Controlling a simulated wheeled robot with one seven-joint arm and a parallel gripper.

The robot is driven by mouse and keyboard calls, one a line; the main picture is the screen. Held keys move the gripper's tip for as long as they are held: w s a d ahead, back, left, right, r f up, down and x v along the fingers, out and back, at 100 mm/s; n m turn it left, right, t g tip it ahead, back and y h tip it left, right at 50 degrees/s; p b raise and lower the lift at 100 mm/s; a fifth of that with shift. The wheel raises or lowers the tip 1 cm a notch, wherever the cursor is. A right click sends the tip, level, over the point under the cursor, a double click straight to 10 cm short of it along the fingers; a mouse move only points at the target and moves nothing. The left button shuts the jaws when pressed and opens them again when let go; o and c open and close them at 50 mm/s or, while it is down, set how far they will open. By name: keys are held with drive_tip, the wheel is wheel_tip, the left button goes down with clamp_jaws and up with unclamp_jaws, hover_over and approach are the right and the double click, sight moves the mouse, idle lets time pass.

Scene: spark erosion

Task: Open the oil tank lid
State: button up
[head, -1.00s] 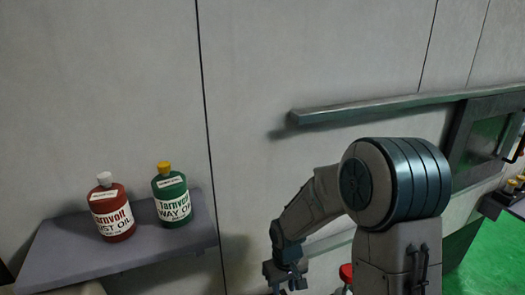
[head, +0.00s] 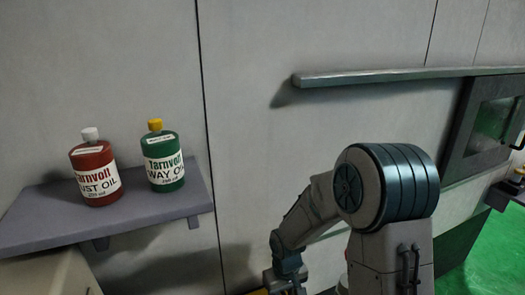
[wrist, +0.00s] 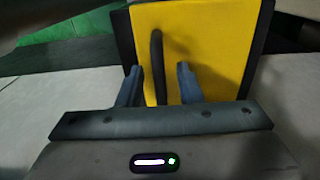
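A yellow panel (wrist: 215,45) with a dark border fills the upper middle of the wrist view; it looks like the oil tank lid. A dark curved bar handle (wrist: 157,62) stands on it. My gripper (wrist: 159,72) is open, with one finger on each side of the handle and visible gaps between. Whether the fingertips reach past the bar is unclear. In the head view my gripper is low and mostly cut off by the bottom edge, beside a thin yellow strip (head: 258,292). The tank body is mostly out of view.
A grey wall shelf (head: 150,220) at left holds a red oil bottle (head: 95,175) and a green oil bottle (head: 163,162). A long rail (head: 390,75) runs along the wall. A dark-framed window (head: 493,125) is at right, above green floor (head: 490,250).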

drive_tip(key=c, duration=0.7)
drive_tip(key=shift+o, duration=0.2)
drive_tip(key=shift+r, duration=0.2)
drive_tip(key=shift+s+a+r+p, duration=0.15)
drive_tip(key=shift+a+r+p, duration=0.1)
drive_tip(key=shift+r+p, duration=0.15)
drive_tip(key=shift+s+a+r+p, duration=0.1)
drive_tip(key=shift+a+r+p, duration=0.15)
drive_tip(key=shift+r, duration=0.35)
drive_tip(key=shift+a+r, duration=0.1)
